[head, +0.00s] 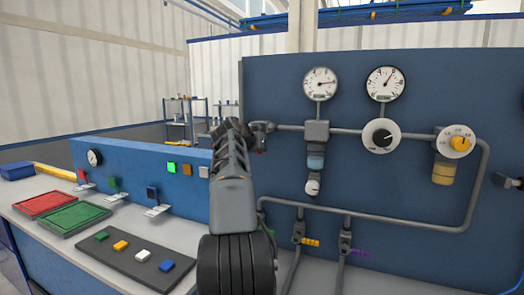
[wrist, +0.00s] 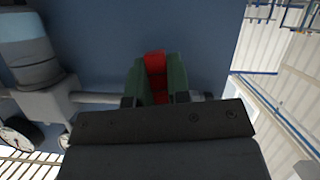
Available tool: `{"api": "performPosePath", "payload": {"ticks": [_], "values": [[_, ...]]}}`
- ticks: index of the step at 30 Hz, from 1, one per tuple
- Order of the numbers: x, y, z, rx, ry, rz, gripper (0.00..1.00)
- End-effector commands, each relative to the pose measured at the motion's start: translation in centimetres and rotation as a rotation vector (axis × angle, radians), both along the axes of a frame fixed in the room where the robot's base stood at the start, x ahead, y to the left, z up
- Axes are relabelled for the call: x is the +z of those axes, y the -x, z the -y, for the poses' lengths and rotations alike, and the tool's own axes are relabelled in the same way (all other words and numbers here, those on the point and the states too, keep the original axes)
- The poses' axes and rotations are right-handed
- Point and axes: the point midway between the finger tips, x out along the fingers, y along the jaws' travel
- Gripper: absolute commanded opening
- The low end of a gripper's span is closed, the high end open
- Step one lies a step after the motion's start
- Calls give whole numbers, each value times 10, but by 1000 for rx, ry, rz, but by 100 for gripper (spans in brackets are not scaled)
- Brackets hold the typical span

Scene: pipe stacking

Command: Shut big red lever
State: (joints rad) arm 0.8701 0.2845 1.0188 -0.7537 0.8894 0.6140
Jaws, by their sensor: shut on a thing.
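The big red lever (wrist: 154,62) shows in the wrist view between the two green fingers of my gripper (wrist: 158,82). The fingers are shut on it, one on each side. Behind it is the blue panel, with a grey pipe running in from the left. In the head view, my gripper (head: 238,130) is up at the left end of the upper pipe, at the left part of the blue panel (head: 430,95). There my arm hides most of the lever, and its angle cannot be told.
Two gauges (head: 320,82), a black dial (head: 381,136) and a yellow knob (head: 460,143) are on the panel right of my gripper. Small yellow (head: 311,242) and purple (head: 359,252) handles sit lower. A bench with red (head: 50,202) and green (head: 75,218) trays is at left.

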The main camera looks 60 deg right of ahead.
Motion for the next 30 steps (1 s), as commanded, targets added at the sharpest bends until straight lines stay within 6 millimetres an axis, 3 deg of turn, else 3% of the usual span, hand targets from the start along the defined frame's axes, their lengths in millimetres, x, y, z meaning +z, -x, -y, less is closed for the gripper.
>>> {"api": "performPosePath", "payload": {"ticks": [12, 29, 30], "values": [[3, -9, -2, 2, -16, 164, 0], [5, -10, -2, 3, -17, 190, 0], [4, -10, -2, 3, -17, 190, 21]]}}
